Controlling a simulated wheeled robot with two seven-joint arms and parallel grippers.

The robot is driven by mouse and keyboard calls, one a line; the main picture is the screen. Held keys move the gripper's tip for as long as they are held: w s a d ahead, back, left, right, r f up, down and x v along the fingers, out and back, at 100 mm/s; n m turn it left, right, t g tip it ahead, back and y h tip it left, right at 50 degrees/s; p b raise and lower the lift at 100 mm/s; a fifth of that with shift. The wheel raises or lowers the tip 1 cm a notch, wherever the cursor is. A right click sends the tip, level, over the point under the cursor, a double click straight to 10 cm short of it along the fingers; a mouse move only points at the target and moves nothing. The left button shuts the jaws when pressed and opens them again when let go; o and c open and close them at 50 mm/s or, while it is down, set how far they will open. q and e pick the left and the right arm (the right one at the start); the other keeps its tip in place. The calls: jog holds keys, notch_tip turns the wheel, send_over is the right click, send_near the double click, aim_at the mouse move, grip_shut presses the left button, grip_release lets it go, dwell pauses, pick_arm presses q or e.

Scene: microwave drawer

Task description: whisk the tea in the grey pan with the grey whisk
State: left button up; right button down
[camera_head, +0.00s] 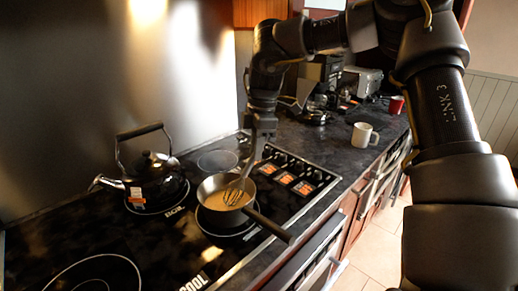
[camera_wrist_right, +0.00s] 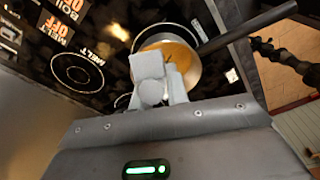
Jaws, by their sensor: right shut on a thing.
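The grey pan (camera_head: 208,187) sits on a burner of the black stove, its dark handle pointing to the lower right. Tan tea (camera_head: 222,202) fills its bottom. The grey whisk (camera_head: 233,193) stands tilted with its wire head down in the pan, at the tea. My right gripper (camera_head: 257,140) is above the pan, shut on the whisk's handle. In the right wrist view the gripper (camera_wrist_right: 162,88) covers most of the whisk, and the pan (camera_wrist_right: 190,70) with tea shows behind it. My left gripper is not in view.
A black kettle (camera_head: 152,175) stands on the burner left of the pan. A white mug (camera_head: 363,135) and a red cup (camera_head: 396,104) stand on the counter at the right. Control knobs line the stove's right side. The front burner (camera_head: 95,272) is empty.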

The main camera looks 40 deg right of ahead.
jog(key=shift+d+r+p, duration=0.15)
jog(key=shift+r+p, duration=0.25)
jog(key=shift+r, duration=0.15)
jog(key=shift+s+d+r+p, duration=0.25)
jog(key=shift+d+r+p, duration=0.4)
jog(key=shift+r+p, duration=0.4)
jog(key=shift+s+d+r+p, duration=0.25)
jog(key=shift+d+r+p, duration=0.45)
jog(key=shift+r, duration=0.6)
jog(key=shift+s+d+r+p, duration=0.25)
jog(key=shift+d+r+p, duration=0.35)
jog(key=shift+r+p, duration=0.45)
jog(key=shift+r, duration=0.15)
jog(key=shift+r+p, duration=1.3)
jog(key=shift+r, duration=0.75)
jog(key=shift+f, duration=0.1)
